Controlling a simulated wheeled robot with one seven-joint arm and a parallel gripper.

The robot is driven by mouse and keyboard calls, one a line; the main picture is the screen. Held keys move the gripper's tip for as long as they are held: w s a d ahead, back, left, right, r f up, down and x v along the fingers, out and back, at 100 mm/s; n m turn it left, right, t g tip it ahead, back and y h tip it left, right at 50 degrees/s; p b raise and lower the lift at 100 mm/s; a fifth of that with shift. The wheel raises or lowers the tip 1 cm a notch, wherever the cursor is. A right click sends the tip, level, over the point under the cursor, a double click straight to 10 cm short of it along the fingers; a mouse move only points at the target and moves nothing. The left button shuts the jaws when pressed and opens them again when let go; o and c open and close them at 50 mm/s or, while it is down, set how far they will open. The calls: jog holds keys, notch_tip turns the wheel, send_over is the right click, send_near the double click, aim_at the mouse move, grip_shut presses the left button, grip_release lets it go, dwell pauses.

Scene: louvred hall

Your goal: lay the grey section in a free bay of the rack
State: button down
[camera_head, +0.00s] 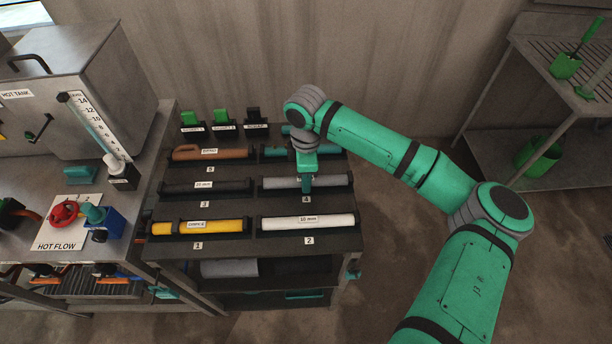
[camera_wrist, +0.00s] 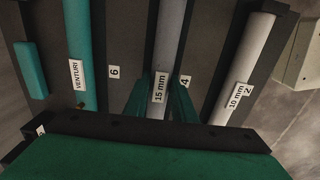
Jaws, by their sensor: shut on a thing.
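The grey section (camera_head: 334,181), labelled 15 mm, lies level along bay 4 of the dark rack (camera_head: 250,211). It also shows in the wrist view (camera_wrist: 170,35), running between the jaws. My gripper (camera_head: 306,186) points down over the middle of the section and is shut on it. In the wrist view its green fingertips (camera_wrist: 160,103) stand on either side of the section by the 15 mm label. The jaws hide part of the section, and I cannot tell whether it rests fully on its supports.
Bay 2 holds a white section (camera_head: 330,222), bay 1 a yellow one (camera_head: 190,227), bay 3 a dark one (camera_head: 185,187). A brown piece (camera_head: 235,154) and a teal VENTURI piece (camera_wrist: 78,40) lie behind. A bench with a hot tank (camera_head: 75,75) stands left.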

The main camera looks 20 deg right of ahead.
jog(key=c, duration=1.4)
grip_release()
jog(key=shift+r, duration=3.55)
notch_tip(320, 180, up, 11)
